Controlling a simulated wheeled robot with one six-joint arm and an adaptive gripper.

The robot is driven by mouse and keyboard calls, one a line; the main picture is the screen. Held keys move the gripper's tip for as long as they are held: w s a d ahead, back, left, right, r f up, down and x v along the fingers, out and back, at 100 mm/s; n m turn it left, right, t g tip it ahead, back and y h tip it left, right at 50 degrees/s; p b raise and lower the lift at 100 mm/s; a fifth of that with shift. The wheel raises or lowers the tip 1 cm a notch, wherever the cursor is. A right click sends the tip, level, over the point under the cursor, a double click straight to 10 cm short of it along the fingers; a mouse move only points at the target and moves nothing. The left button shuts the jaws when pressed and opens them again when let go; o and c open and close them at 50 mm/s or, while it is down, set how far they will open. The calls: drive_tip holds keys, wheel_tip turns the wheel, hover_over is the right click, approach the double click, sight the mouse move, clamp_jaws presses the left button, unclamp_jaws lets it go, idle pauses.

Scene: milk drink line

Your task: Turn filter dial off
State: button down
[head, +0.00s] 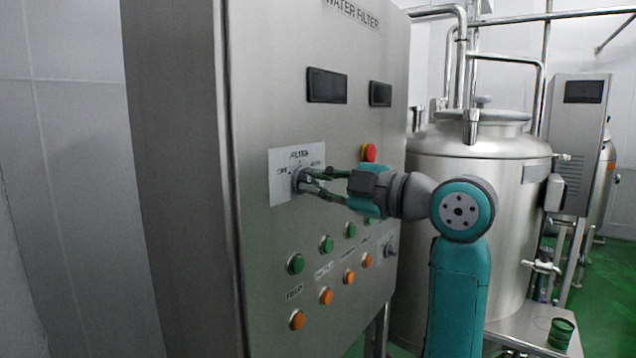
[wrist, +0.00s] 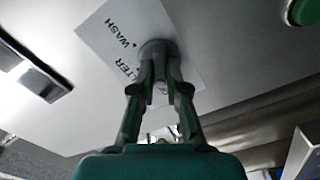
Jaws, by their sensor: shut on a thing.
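The filter dial (head: 299,179) sits on a white label plate (head: 283,196) on the front of the steel water filter cabinet. The plate carries the words FILTER, OFF and one more at the right. My gripper (head: 308,181) reaches in from the right and is shut on the dial. In the wrist view the dial (wrist: 157,50) shows as a grey round knob between my gripper's fingertips (wrist: 160,72).
A red emergency button (head: 369,152) is just above my gripper. Green buttons (head: 295,263) and orange buttons (head: 298,320) sit below the dial. A second knob (head: 390,247) is at the lower right of the panel. A steel tank (head: 470,190) stands behind my arm.

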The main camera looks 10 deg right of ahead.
drive_tip(key=c, duration=1.2)
unclamp_jaws()
drive_tip(key=v, duration=1.2)
drive_tip(key=shift+f, duration=0.1)
